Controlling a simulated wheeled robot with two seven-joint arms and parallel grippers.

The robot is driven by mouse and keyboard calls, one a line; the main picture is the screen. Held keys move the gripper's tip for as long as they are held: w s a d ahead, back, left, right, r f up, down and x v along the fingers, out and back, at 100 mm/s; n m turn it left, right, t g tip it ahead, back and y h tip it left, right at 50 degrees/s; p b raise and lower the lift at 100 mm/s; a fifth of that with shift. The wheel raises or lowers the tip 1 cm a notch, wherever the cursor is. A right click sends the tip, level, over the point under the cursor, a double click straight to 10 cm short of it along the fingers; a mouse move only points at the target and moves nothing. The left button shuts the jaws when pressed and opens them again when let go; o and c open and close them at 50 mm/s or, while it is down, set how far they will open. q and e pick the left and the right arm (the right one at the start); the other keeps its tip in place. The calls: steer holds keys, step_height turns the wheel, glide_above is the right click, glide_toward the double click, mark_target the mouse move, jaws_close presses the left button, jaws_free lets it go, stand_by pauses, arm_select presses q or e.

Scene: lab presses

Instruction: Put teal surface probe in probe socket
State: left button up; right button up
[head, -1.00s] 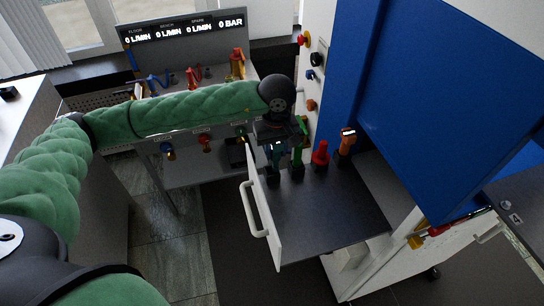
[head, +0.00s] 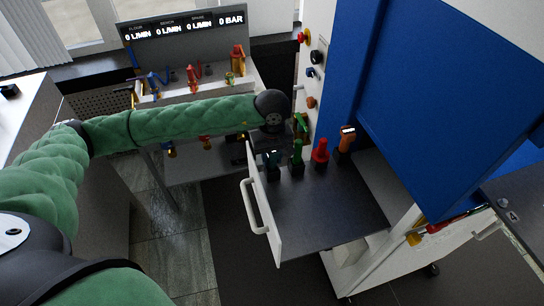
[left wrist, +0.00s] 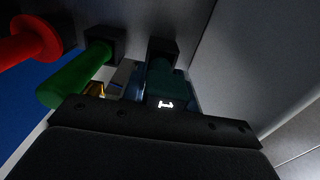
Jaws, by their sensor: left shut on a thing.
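The teal surface probe (head: 272,158) is in the jaws of my left gripper (head: 270,146), at the left end of a row of tools in the open drawer (head: 318,212). My left gripper is shut on it from above. In the left wrist view the teal probe (left wrist: 164,82) shows a small white-lit display. Its far end meets a black square block (left wrist: 163,48), like those holding the tools beside it. Whether it is fully seated in that block is hard to tell. My right gripper is not in view.
A green tool (head: 297,153), a red tool (head: 320,151) and an orange tool (head: 346,141) stand to the right in the drawer. The white drawer front (head: 262,205) is close by on the left. A blue panel (head: 450,100) overhangs the right side. The drawer's front floor is clear.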

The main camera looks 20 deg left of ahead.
arm_select(q)
steer(key=shift+f, duration=0.1)
steer(key=o, duration=1)
steer(key=shift+r, duration=0.4)
steer(key=shift+r+b, duration=0.4)
step_height(320, 180, up, 2)
steer(key=shift+r+b, duration=0.1)
steer(key=shift+b, duration=0.45)
step_height(320, 180, up, 7)
steer(key=b, duration=0.2)
steer(key=shift+b, duration=0.35)
steer(key=shift+r, duration=0.75)
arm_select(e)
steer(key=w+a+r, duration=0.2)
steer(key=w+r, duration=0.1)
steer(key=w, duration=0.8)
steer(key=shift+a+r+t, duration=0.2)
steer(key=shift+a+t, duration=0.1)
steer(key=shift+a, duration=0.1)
